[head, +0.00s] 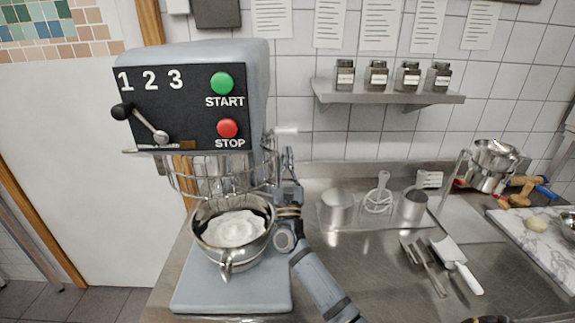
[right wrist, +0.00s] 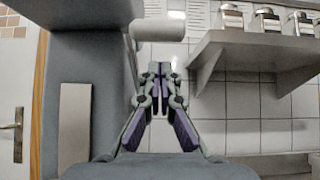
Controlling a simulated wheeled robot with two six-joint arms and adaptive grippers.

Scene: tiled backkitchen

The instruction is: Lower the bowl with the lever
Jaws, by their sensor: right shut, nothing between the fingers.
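The steel bowl (head: 208,248) with white contents sits at the mixer (head: 258,90), just under its wire guard (head: 185,180) and above its grey base. A pale lever (head: 285,131) sticks out from the mixer's right side; its rounded end shows large in the right wrist view (right wrist: 158,26). A second lever with a black knob (head: 122,111) is on the front panel. My right gripper (head: 288,152) is shut and empty, just below the side lever; the wrist view shows its closed fingertips (right wrist: 160,70) under the lever. Whether they touch it I cannot tell. My left gripper is out of view.
A wall shelf (head: 390,97) with several jars is to the right. A pot (head: 490,160) and a marble board (head: 540,240) are at the far right.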

